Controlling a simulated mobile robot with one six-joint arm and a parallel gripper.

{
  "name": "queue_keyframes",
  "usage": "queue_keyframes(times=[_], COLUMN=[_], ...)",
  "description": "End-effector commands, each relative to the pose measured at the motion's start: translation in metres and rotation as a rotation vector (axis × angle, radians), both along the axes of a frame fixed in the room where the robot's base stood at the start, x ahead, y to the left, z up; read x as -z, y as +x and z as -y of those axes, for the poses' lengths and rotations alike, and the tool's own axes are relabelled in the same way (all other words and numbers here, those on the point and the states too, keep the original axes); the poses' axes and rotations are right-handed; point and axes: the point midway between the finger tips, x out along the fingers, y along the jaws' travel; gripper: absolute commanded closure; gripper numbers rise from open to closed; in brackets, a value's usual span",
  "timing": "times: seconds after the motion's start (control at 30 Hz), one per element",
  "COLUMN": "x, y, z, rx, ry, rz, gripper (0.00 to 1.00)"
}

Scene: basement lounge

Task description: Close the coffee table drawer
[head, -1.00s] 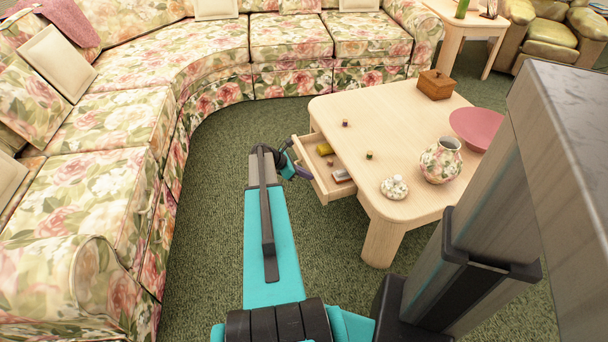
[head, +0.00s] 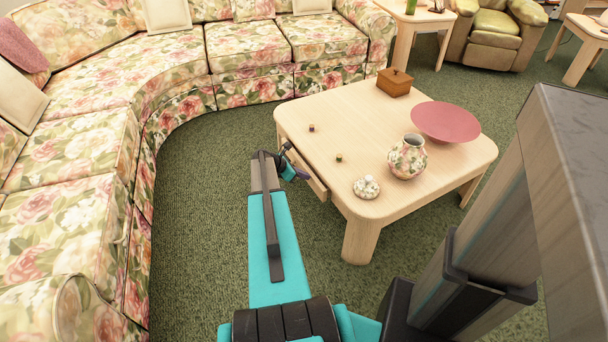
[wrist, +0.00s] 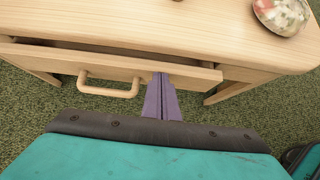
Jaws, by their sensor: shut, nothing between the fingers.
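The light wood coffee table (head: 350,110) stands right of centre in the head view. Its drawer (head: 307,174) is on the left side and sticks out only a little from the table. In the wrist view the drawer front (wrist: 110,65) with its wooden bar handle (wrist: 108,92) spans the picture, with a narrow dark gap above it. My gripper (wrist: 161,82) is shut and empty, its purple fingertips at the drawer front, right of the handle; they appear to touch it. In the head view my gripper (head: 302,175) is beside the drawer, partly hidden by my arm.
On the tabletop are a wooden box (head: 394,82), a pink bowl (head: 446,121), a floral vase (head: 408,158), a small lidded floral pot (head: 366,187) and two small cubes. A floral sofa (head: 75,150) curves along the left and back. Green carpet between is clear.

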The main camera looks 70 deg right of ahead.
Motion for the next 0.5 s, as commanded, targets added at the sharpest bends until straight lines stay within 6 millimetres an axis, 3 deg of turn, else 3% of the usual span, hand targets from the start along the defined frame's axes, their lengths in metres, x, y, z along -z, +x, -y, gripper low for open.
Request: queue_keyframes(times=[0.5], x=[-0.0009], y=[0.0100], z=[-0.0101], rx=[-0.010], ry=[0.000], rz=[0.000], gripper=[1.00])
